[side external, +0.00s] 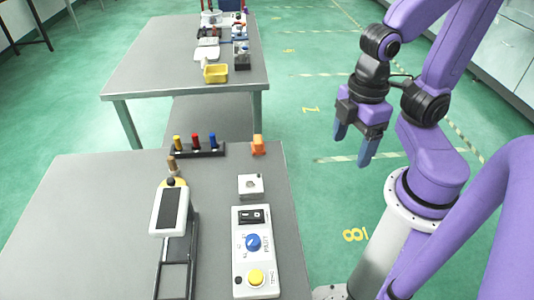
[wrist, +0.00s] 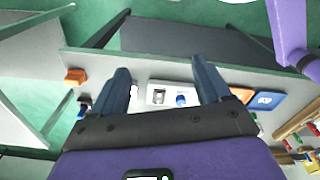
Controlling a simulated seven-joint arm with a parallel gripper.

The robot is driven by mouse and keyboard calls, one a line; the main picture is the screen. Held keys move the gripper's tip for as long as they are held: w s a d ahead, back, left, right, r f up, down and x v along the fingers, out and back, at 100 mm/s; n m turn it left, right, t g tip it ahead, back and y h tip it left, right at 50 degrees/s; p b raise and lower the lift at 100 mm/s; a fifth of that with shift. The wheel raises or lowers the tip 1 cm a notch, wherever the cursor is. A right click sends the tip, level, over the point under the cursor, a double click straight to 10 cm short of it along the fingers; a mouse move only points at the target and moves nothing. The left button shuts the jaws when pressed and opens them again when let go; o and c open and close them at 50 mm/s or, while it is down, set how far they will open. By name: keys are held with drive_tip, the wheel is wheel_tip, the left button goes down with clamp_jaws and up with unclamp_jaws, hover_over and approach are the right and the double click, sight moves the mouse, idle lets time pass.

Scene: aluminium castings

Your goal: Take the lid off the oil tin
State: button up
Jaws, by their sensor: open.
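My gripper (side external: 352,147) is open and empty, held in the air to the right of the near grey table. Its two blue fingers are apart and point down. In the wrist view the open gripper (wrist: 162,72) frames part of a table, with a white panel and blue knob (wrist: 181,100) between the fingers. I cannot make out an oil tin or its lid for certain in either view. Small items on the far table are too small to name.
The near table (side external: 75,215) carries a white control panel (side external: 243,220), a small white box (side external: 250,187), a peg rack (side external: 197,151), an orange block (side external: 258,145) and a white display on a stand (side external: 169,211). The far table holds a yellow tray (side external: 215,73). The near table's left side is clear.

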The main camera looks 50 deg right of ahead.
idle(0.4)
drive_tip(key=n, duration=0.5)
hover_over(171, 179)
drive_tip(key=f, duration=1.1)
drive_tip(key=shift+w, duration=0.25)
drive_tip(key=shift+s+f, duration=0.15)
drive_tip(key=shift+f, duration=1.2)
drive_tip(key=shift+s+f, duration=0.1)
drive_tip(key=shift+f, duration=1.25)
drive_tip(key=shift+c, duration=0.3)
clamp_jaws()
